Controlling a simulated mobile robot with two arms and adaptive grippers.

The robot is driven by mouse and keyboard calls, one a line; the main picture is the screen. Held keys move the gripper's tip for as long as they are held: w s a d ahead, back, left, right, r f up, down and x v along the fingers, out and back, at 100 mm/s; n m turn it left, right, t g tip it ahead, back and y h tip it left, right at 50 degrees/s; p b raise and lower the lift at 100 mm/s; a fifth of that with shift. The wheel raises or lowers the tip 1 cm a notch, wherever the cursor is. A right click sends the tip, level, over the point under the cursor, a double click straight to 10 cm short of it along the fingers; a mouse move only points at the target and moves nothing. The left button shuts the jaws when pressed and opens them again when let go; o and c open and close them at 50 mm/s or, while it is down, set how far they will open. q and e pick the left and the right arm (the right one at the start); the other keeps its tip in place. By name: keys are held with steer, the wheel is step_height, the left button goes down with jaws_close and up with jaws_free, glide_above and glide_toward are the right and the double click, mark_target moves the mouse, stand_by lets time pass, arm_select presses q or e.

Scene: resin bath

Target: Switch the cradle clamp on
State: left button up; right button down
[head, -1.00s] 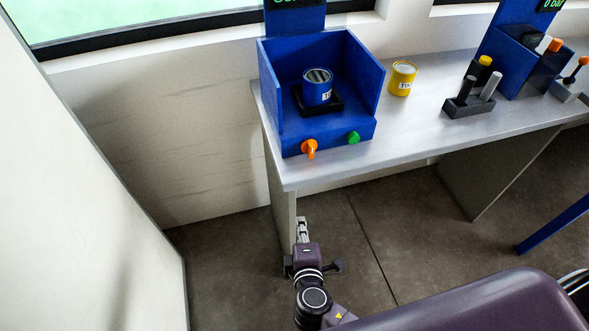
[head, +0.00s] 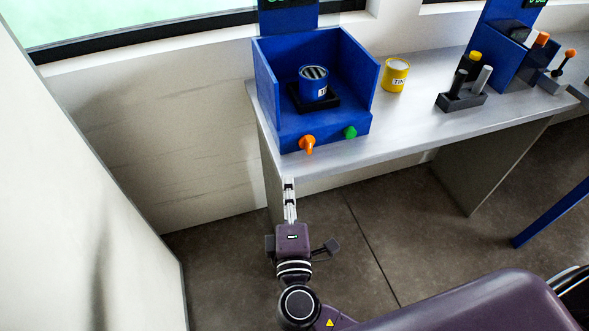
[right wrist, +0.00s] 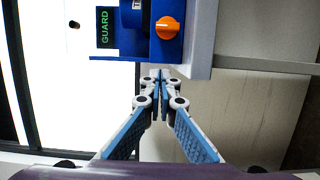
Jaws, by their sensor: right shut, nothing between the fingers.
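A blue open-fronted box (head: 280,90) stands on the left end of the bench. An orange knob (head: 307,143) and a green knob (head: 350,132) are on its front; no label tells which is the clamp switch. Inside, a blue tin (head: 314,88) sits on a black cradle (head: 331,103). My right gripper (head: 289,184) is shut and empty, below and left of the orange knob, apart from it. In the right wrist view, the shut fingertips (right wrist: 159,74) point toward the box, with the orange knob (right wrist: 167,27) beyond them. My left gripper is out of view.
The grey bench (head: 400,128) has its front edge close to my right gripper. A yellow tin (head: 395,77) and a dark holder (head: 461,101) with upright cylinders stand to the right. A white wall panel (head: 60,200) rises at the left. The floor in front is clear.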

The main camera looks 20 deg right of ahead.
mark_target(308, 145)
steer(key=p+x, duration=0.2)
steer(key=x, duration=0.7)
steer(key=shift+r, duration=0.2)
steer(key=d+p, duration=0.1)
steer(key=d, duration=0.2)
steer(key=shift+d+f+p, duration=0.1)
steer(key=shift+d+p, duration=0.05)
steer(key=shift+p, duration=0.25)
steer(key=shift+d+f, duration=0.1)
steer(key=shift+d, duration=0.3)
